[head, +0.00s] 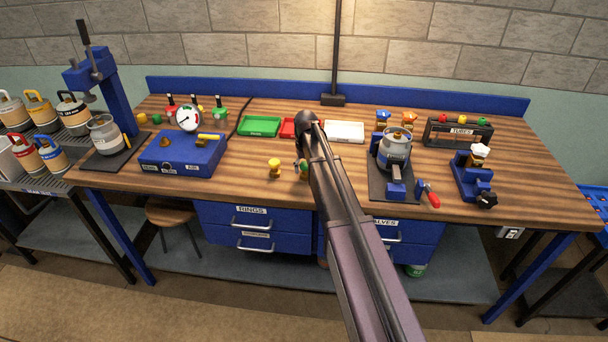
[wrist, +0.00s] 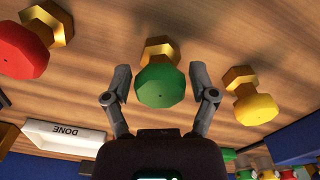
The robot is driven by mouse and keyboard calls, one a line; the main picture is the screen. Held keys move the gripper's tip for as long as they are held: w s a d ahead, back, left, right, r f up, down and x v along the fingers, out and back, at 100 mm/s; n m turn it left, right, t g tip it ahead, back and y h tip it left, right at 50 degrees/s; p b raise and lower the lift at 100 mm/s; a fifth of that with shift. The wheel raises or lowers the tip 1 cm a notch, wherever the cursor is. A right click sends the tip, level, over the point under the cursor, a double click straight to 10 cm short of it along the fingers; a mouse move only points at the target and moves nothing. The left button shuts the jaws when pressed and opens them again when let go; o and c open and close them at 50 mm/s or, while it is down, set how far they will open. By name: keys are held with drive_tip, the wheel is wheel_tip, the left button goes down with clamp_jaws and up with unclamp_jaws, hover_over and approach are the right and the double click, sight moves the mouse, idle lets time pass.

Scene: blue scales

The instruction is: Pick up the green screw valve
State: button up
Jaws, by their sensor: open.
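The green screw valve (wrist: 160,86), with a green octagonal knob and a brass stem, stands on the wooden bench. In the wrist view it sits between the two fingers of my gripper (wrist: 160,79), with a visible gap on each side. My gripper is open and holds nothing. In the head view my arm covers most of the gripper, and only a small part of the green valve (head: 304,170) shows beside it. A yellow valve (wrist: 255,106) stands to the right in the wrist view, and a red valve (wrist: 22,50) to the left.
The yellow valve (head: 275,166) is close beside the green one. A white tray (head: 345,132), a green tray (head: 258,126) and a red tray (head: 288,129) lie behind. A blue gauge box (head: 183,155) is left; a gas canister (head: 394,150) on a stand is right.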

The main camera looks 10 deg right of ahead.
drive_tip(key=shift+f, duration=0.5)
clamp_jaws()
idle(0.3)
drive_tip(key=shift+r, duration=0.2)
wheel_tip(320, 180, up, 3)
drive_tip(key=p, duration=0.3)
drive_tip(key=s+d+r+p, duration=0.1)
drive_tip(key=s+d, duration=0.2)
drive_tip(key=s, duration=1.2)
drive_tip(key=shift+s+r+p, duration=0.3)
drive_tip(key=shift+s, duration=0.1)
